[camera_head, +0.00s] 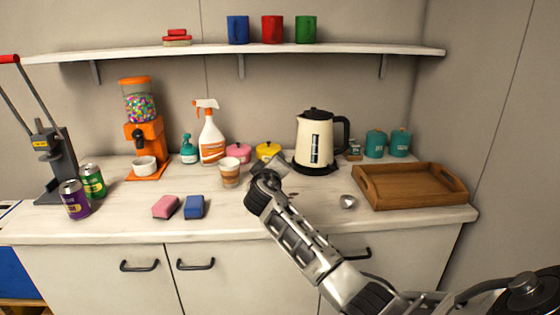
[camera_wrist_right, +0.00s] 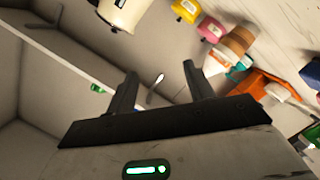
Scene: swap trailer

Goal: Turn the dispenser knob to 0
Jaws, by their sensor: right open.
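The orange dispenser (camera_head: 152,134) stands at the back left of the counter, with a clear jar of coloured candies on top and a white bowl (camera_head: 145,166) at its foot. Part of the orange dispenser (camera_wrist_right: 262,84) also shows at the right of the right wrist view. My right gripper (camera_head: 280,164) is over the counter between the cup and the kettle, well to the right of the dispenser. In the right wrist view its fingers (camera_wrist_right: 160,88) are apart with nothing between them. My left gripper is not in view.
A striped cup (camera_head: 230,174), a spray bottle (camera_head: 211,140) and a teal soap bottle (camera_head: 188,150) stand between my gripper and the dispenser. A kettle (camera_head: 313,140) and wooden tray (camera_head: 410,184) are to the right. Sponges (camera_head: 166,206) lie in front. A shelf (camera_head: 270,50) runs above.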

